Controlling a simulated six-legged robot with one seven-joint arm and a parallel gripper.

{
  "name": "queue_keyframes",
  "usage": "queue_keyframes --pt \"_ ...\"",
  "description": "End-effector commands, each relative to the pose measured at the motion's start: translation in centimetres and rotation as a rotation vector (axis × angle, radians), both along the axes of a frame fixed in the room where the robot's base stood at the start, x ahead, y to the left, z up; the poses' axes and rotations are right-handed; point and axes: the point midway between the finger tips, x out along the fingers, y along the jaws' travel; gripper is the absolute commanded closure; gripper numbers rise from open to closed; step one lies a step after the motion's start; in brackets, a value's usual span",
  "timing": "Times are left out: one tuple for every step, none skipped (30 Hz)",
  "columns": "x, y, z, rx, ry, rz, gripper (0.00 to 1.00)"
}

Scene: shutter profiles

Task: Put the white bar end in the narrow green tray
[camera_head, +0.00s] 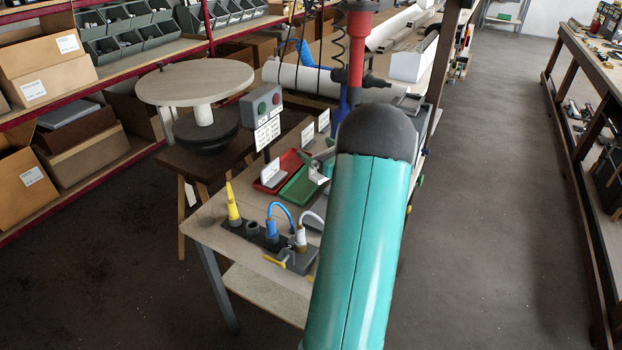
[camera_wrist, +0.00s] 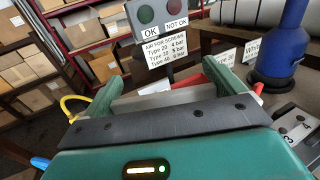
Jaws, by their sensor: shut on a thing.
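My gripper (camera_head: 326,163) is over the trays on the workbench, partly hidden behind my own arm in the head view. In the wrist view its two green fingers (camera_wrist: 168,84) are shut on a pale grey-white piece, the white bar end (camera_wrist: 150,99). The same piece (camera_head: 318,176) shows small in the head view, at the right side of the narrow green tray. The green tray (camera_head: 296,190) lies on the bench, beside the red tray (camera_head: 283,168). I cannot tell the exact height of the piece above the tray.
A grey box with red and green buttons (camera_head: 262,104) stands behind the trays, with white label cards nearby. A round wooden turntable (camera_head: 195,82) stands left.

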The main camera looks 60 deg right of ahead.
Motion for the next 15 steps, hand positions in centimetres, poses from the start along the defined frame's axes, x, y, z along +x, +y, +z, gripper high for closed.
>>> queue_keyframes --pt "-1.2 -1.1 0.0 0.000 0.000 -0.016 0.32" --pt "-1.6 -1.5 0.0 -0.001 0.000 -0.021 0.32" --pt "-2.1 -1.9 0.1 -0.001 -0.001 -0.027 0.32" --pt "-2.2 -2.0 0.0 0.000 -0.001 -0.029 0.32" --pt "-2.3 -2.1 0.0 0.000 -0.001 -0.030 0.32" --pt "-2.1 -2.2 -0.2 0.001 -0.001 -0.031 0.32" --pt "-1.8 -2.1 -0.3 0.001 0.000 -0.031 0.32" --pt "-1.3 -2.1 -0.6 0.002 -0.001 -0.030 0.32" --pt "-0.6 -2.0 -0.9 0.003 -0.001 -0.028 0.32" --pt "0.1 -1.9 -1.1 0.003 -0.002 -0.028 0.32" --pt "0.8 -1.9 -1.4 0.003 -0.002 -0.028 0.32" --pt "1.7 -1.9 -1.9 0.003 0.000 -0.027 0.32" --pt "2.4 -1.8 -2.2 0.003 -0.001 -0.028 0.32" --pt "3.0 -1.8 -2.4 0.002 -0.002 -0.028 0.32" --pt "3.9 -1.8 -2.9 0.003 -0.001 -0.028 0.32"
